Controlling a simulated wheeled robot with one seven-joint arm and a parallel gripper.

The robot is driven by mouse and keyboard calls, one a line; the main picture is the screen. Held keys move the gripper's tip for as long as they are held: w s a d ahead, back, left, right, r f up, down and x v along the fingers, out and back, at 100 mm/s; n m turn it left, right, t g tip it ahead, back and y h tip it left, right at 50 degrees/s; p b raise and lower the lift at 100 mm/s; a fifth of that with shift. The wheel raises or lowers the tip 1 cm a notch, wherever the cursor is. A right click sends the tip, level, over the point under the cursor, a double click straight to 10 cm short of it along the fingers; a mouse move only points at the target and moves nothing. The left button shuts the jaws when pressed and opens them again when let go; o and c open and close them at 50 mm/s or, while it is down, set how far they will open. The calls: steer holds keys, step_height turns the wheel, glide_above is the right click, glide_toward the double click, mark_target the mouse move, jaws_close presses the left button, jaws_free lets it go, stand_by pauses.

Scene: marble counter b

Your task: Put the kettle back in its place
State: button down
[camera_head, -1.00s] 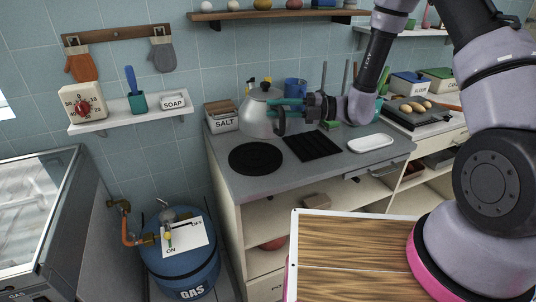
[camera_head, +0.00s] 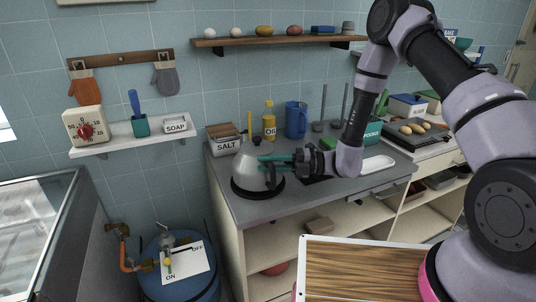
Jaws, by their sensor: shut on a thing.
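The kettle (camera_head: 246,165), a silver-grey cone with a dark handle, is upright over the round black mat (camera_head: 240,192) at the left of the grey counter (camera_head: 240,213). Its base overlaps the mat in the picture; I cannot tell whether it touches or hovers just above. My gripper (camera_head: 270,161), with teal fingers, reaches in from the right and is shut on the kettle's handle at its right side. The square black mat (camera_head: 310,179) is mostly hidden behind my gripper and arm.
A salt box (camera_head: 226,143), a yellow bottle (camera_head: 269,123) and a blue jug (camera_head: 296,119) stand behind the kettle. A white dish (camera_head: 378,163) lies to the right, partly behind my arm. The counter's front left is clear.

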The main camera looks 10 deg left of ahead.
steer(key=shift+f, duration=0.35)
steer(key=c, duration=0.7)
jaws_free()
